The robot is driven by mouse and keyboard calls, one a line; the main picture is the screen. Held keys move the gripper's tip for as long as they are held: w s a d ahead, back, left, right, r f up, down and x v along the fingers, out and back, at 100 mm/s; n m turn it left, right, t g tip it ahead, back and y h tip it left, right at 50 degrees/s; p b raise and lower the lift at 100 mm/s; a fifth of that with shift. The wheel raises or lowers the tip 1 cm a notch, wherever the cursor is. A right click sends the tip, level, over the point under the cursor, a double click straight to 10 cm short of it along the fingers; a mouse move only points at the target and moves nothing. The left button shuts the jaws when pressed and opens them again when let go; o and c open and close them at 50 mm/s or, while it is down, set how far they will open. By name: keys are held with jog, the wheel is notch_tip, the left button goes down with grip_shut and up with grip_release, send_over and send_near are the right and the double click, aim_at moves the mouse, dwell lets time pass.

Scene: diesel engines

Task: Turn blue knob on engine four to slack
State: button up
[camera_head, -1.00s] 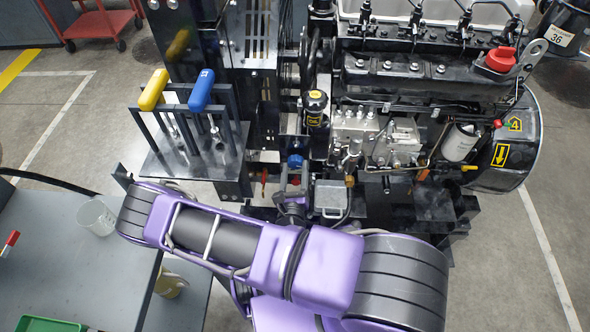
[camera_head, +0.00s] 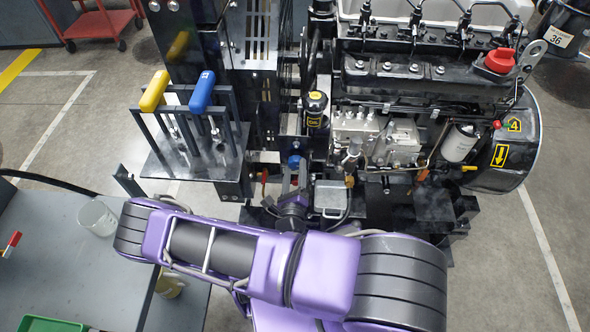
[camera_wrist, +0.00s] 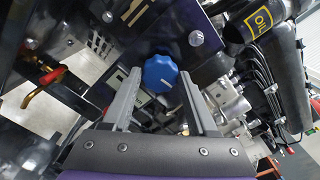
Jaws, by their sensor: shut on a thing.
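The blue knob (camera_head: 294,161) sits low at the left side of the engine marked 4 (camera_head: 385,75). In the wrist view the round, lobed blue knob (camera_wrist: 160,72) lies between the ends of my two grey fingers. My gripper (camera_head: 295,170) is shut on the knob in the head view, and the fingers of my gripper (camera_wrist: 160,80) flank it in the wrist view. Markings for the knob's setting cannot be made out.
A stand with a yellow handle (camera_head: 154,90) and a blue handle (camera_head: 202,91) stands to the left. A red-handled lever (camera_wrist: 50,76) is left of the knob. A grey bench (camera_head: 60,260) stands at lower left.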

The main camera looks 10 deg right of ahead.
jog(key=n, duration=0.4)
jog(key=shift+n, duration=0.3)
jog(key=n, duration=0.3)
jog(key=shift+n, duration=0.4)
jog(key=n, duration=0.3)
jog(key=shift+f, duration=0.15)
jog(key=shift+n+b, duration=0.4)
jog(key=shift+n, duration=2.1)
jog(key=o, duration=1.4)
jog(key=v, duration=1.7)
jog(key=shift+s+b, duration=0.2)
jog(key=shift+b, duration=0.2)
